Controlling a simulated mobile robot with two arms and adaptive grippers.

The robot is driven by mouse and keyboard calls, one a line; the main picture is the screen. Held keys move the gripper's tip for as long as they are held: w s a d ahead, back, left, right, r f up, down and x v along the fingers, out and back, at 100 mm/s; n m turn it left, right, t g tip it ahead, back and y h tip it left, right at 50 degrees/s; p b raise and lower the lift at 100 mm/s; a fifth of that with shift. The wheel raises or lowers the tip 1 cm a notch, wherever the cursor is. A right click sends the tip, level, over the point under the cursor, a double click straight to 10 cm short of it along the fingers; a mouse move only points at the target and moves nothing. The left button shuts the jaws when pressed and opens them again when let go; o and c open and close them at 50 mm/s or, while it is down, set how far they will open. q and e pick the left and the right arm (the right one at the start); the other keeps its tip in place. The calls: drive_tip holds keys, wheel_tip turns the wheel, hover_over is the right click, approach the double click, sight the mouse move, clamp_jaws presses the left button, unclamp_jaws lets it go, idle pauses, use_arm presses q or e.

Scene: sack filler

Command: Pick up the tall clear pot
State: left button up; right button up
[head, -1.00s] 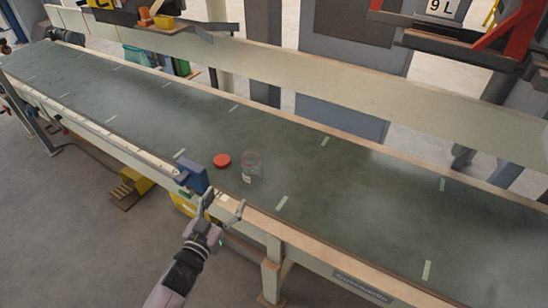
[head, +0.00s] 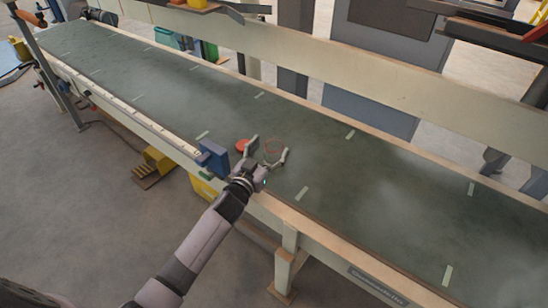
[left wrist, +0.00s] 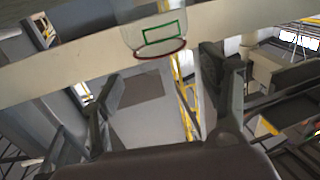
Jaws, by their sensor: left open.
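The clear pot (head: 275,147) stands on the green belt near its front edge, a see-through vessel with a thin reddish rim. In the left wrist view, a clear shape with a red ring and a green-outlined label (left wrist: 160,37), which looks like the pot, shows beyond the fingertips. My left gripper (head: 269,149) is open, its fingers spread on either side of the pot's near side in the head view. It also shows open and empty in the left wrist view (left wrist: 161,70). I cannot tell whether a finger touches the pot. My right gripper is out of view.
A red disc (head: 242,145) lies on the belt just left of the left finger. A blue block (head: 212,158) stands on the belt's front edge, left of my gripper. The long belt (head: 400,200) is clear to the right, with a pale rail (head: 330,65) behind.

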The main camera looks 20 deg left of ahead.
sight(274, 141)
use_arm(q)
drive_tip(key=w, duration=0.2)
drive_tip(key=w+b, duration=0.1)
drive_tip(key=w, duration=0.1)
drive_tip(key=shift+w+d+f, duration=0.15)
drive_tip(key=shift+d, duration=0.05)
drive_tip(key=shift+c, duration=0.3)
drive_tip(key=c, duration=1.5)
drive_tip(key=shift+c, duration=0.3)
